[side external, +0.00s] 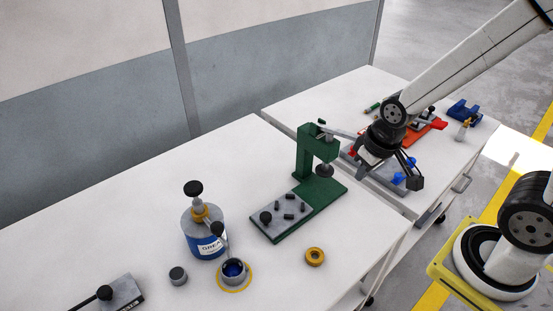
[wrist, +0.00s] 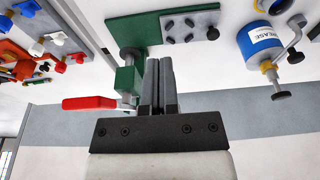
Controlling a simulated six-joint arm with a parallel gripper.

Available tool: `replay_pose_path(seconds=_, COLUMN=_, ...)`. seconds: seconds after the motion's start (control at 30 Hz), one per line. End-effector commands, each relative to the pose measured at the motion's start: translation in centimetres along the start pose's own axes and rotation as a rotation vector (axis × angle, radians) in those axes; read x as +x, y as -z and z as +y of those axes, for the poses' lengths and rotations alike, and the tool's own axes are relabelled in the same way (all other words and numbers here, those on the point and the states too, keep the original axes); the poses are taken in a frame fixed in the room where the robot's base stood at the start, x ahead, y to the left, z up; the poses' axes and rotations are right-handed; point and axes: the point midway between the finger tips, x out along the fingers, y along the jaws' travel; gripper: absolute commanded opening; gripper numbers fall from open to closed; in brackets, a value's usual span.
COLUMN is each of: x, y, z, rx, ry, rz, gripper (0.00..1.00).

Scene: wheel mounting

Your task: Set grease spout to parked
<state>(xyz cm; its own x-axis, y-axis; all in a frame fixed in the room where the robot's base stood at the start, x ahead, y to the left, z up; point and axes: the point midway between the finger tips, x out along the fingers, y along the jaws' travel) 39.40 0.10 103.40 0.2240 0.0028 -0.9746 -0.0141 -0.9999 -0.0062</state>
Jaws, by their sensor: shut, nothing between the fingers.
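The blue grease can (side external: 203,238) stands upright on the left bench, with a yellow collar (side external: 200,213) and a black-topped pump rod. Its grey spout, with a black knob (side external: 217,228), reaches from the collar toward a small cup (side external: 233,270) in a yellow ring. I cannot tell whether its tip is directly above the cup. In the wrist view the can (wrist: 262,42) is at the upper right, with the spout arm (wrist: 287,48) and knob (wrist: 296,57) beside it. My gripper (wrist: 160,63) is shut and empty, near the green press and well away from the can.
The green press (side external: 307,165) stands between my gripper and the can; its red-handled lever (wrist: 95,103) is close to my fingers. A yellow ring (side external: 315,257), a grey cylinder (side external: 178,275) and a grey block with a black knob (side external: 122,294) lie nearby. The second bench holds coloured parts.

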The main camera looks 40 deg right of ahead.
Motion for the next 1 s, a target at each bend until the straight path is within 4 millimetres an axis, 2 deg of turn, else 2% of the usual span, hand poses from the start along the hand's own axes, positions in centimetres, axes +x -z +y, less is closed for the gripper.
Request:
replay_pose_path(seconds=0.23, x=0.5, y=1.6, z=-0.6, rx=0.113, ry=0.022, rz=-0.05, gripper=0.0)
replay_pose_path(seconds=0.47, x=1.4, y=4.5, z=-1.9, rx=0.325, ry=0.068, rz=-0.147, gripper=0.0)
replay_pose_path(seconds=1.0, x=4.3, y=11.8, z=-7.4, rx=0.846, ry=0.208, rz=-0.46, gripper=0.0)
